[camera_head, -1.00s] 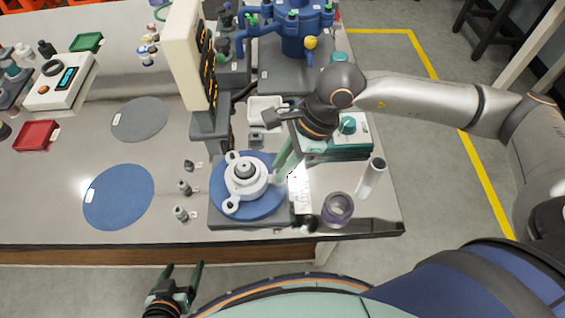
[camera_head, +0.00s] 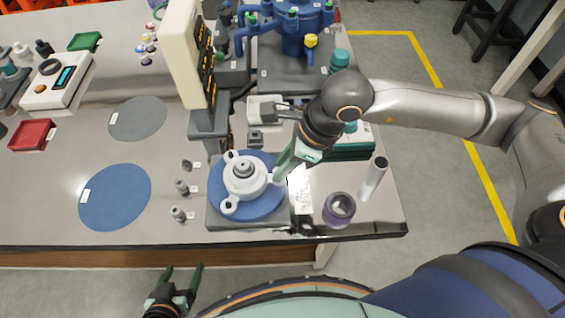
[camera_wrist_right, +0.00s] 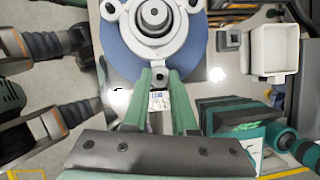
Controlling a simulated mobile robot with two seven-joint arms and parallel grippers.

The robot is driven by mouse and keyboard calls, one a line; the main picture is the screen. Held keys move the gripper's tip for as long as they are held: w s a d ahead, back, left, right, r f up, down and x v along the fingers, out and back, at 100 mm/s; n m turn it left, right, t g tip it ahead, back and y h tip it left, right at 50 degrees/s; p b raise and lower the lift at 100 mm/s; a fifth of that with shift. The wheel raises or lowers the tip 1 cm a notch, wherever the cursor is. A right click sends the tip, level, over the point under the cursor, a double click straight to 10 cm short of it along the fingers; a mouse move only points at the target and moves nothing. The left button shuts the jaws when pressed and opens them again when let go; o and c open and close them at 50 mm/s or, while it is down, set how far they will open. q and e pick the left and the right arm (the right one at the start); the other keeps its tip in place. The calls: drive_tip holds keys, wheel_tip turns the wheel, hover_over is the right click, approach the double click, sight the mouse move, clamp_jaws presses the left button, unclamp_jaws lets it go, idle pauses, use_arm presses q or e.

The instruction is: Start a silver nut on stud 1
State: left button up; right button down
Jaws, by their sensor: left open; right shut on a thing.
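A white three-eared flange (camera_head: 240,187) with a grey centre sits on a blue round pad (camera_head: 216,197) at the front of the bench. My right gripper (camera_head: 279,177) reaches down to the flange's right ear. In the right wrist view its green fingertips (camera_wrist_right: 160,74) close around a small grey piece at that ear, which looks like the silver nut (camera_wrist_right: 158,76). The stud there is hidden, and I cannot read which number it has. My left gripper (camera_head: 184,278) is open and empty, in front of the bench edge.
A purple-rimmed cup (camera_head: 338,209) and a clear tube (camera_head: 373,177) stand right of the flange. A white bin (camera_head: 262,107) and a teal-topped box (camera_head: 350,148) are behind. Small grey fittings (camera_head: 182,188) stand left of it. A display post (camera_head: 190,55) rises behind.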

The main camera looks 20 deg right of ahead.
drive_tip(key=shift+s+f+m+b, duration=0.1)
drive_tip(key=shift+f+m+b, duration=0.15)
drive_tip(key=shift+m+b, duration=0.55)
drive_tip(key=c, duration=0.6)
unclamp_jaws()
drive_tip(key=shift+r+t+p, duration=0.15)
drive_tip(key=shift+t+p, duration=0.15)
drive_tip(key=shift+p, duration=0.05)
drive_tip(key=shift+c, duration=0.2)
wheel_tip(320, 180, up, 9)
drive_tip(key=p, duration=0.5)
